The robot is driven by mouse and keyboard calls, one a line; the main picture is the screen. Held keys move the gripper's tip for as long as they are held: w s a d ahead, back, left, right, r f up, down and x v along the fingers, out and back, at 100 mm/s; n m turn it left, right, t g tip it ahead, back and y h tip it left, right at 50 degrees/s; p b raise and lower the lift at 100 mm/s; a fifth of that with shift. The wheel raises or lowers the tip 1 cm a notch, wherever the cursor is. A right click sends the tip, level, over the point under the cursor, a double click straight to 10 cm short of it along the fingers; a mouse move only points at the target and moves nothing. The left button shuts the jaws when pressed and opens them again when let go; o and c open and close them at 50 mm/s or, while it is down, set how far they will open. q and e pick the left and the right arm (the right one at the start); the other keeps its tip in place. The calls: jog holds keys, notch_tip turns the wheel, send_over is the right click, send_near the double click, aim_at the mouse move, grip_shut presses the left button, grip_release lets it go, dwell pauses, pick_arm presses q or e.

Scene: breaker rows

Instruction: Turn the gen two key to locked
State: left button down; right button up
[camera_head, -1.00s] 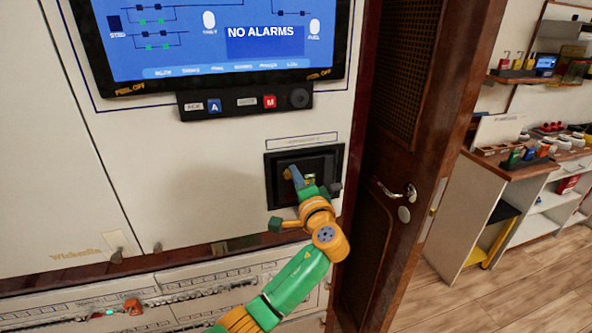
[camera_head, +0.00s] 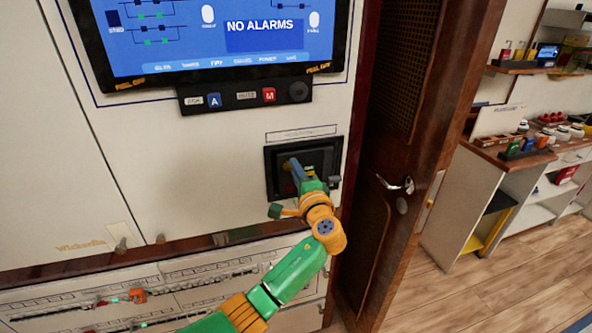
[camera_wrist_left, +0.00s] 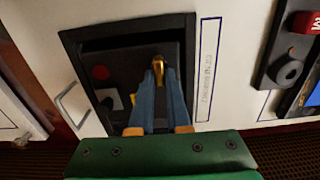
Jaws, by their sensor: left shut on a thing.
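The gen two key is a small brass piece (camera_wrist_left: 158,66) at the black recessed switch panel, seen in the left wrist view. My left gripper (camera_wrist_left: 158,78) is shut on it, with two blue-grey fingertips closed around its sides. In the head view my left gripper (camera_head: 293,165) reaches into the black panel (camera_head: 272,180) and its fingers hide the key. The key's exact angle is hard to read. A red round spot (camera_wrist_left: 101,72) shows on the panel face beside the fingers. My right gripper is not in view.
A screen reading NO ALARMS (camera_head: 265,38) is above, with a button strip (camera_head: 240,98) under it. A brown door with a handle (camera_head: 395,184) stands to the right. Breaker rows (camera_head: 180,285) lie below. A metal handle (camera_wrist_left: 72,105) sticks out beside the panel.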

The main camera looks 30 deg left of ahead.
pick_arm(q)
jog(key=c, duration=0.9)
grip_release()
jog(key=shift+a, duration=0.1)
jog(key=b+v, duration=0.2)
jog(key=v, duration=0.5)
